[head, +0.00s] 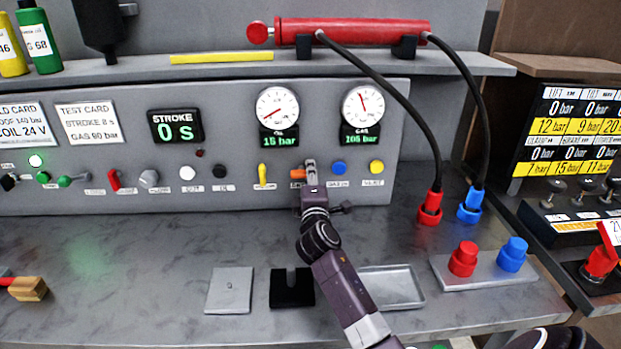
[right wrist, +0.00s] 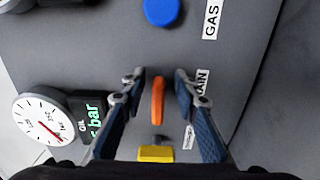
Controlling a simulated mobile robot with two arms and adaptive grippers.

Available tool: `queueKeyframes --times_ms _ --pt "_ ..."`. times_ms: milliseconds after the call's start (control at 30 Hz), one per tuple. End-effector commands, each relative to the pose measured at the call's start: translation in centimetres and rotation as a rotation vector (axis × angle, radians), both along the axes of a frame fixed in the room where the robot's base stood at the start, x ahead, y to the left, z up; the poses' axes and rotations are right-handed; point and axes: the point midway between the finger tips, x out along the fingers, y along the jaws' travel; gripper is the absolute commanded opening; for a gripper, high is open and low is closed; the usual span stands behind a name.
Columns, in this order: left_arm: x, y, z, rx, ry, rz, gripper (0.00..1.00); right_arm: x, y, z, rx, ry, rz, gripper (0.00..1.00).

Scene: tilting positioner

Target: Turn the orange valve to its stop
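The orange valve (head: 297,174) is a short handle on the front of the grey panel, below the oil gauge; it lies sideways in the head view. My right gripper (head: 310,167) is at the panel beside it and hides part of it. In the right wrist view the orange valve (right wrist: 157,101) stands between the two spread fingers of my right gripper (right wrist: 160,76), with a visible gap on each side. The fingers are open and hold nothing. My left gripper is not in view.
A yellow lever (head: 263,174) and a blue knob (head: 338,167) flank the valve closely. The oil gauge (head: 278,108) display reads 15 bar; the gas gauge (head: 362,105) display reads 105 bar. A black holder (head: 291,291) and grey tray (head: 400,287) lie on the bench below.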

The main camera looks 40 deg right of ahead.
Motion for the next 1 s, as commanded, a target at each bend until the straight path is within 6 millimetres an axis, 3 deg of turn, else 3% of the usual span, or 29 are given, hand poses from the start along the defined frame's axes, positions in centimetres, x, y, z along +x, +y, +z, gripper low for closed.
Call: queueKeyframes --times_ms 167,700,1000 --pt "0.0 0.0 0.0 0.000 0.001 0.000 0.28 -1.1 0.8 -0.1 -0.001 0.001 0.001 0.28" --pt "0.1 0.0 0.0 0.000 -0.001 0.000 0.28 -9.3 5.7 -0.1 0.002 0.002 0.001 0.28" --pt "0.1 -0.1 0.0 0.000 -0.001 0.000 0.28 -10.2 6.3 -0.1 0.001 0.002 0.000 0.28"
